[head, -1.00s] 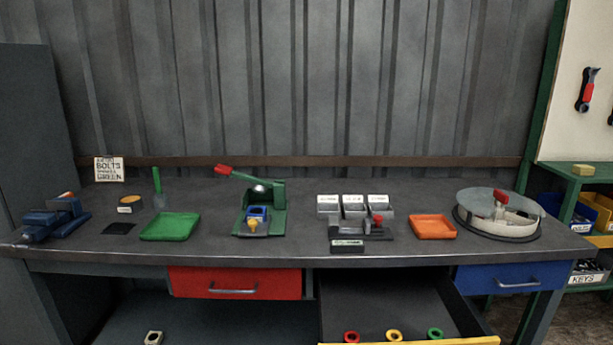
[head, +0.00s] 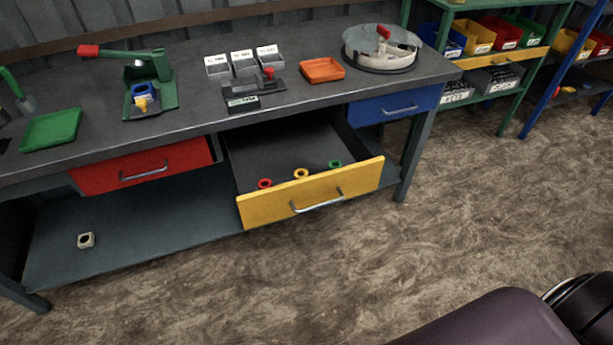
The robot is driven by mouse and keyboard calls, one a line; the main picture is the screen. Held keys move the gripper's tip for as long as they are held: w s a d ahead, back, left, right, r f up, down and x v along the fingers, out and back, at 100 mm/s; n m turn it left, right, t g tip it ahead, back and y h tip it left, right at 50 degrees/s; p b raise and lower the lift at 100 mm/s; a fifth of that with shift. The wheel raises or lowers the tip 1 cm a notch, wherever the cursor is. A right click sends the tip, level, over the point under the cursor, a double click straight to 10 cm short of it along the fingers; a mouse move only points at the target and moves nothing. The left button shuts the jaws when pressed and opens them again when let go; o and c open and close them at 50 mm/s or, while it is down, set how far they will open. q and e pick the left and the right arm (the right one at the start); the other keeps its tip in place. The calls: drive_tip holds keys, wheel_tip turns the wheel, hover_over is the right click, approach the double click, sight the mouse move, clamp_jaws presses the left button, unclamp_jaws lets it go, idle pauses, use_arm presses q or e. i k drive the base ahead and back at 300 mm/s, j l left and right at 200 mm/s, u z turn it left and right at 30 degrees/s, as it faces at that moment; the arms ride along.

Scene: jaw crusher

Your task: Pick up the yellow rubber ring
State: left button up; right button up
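The yellow rubber ring (head: 301,173) lies in the open yellow-fronted drawer (head: 312,192) under the workbench, close to the drawer's front panel. A red ring (head: 265,183) lies to its left and a green ring (head: 335,164) to its right, all apart from one another. Neither of my grippers shows in the head view. A dark rounded part at the bottom right looks like my own body.
The bench top (head: 200,120) carries a green press (head: 150,85), a green tray (head: 52,129), an orange tray (head: 322,69) and labelled bins (head: 242,63). The red drawer (head: 145,166) and blue drawer (head: 395,106) look shut. Open floor (head: 450,220) lies in front.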

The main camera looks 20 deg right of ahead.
sight(300, 171)
drive_tip(key=i+j, duration=0.85)
drive_tip(key=z, duration=1.4)
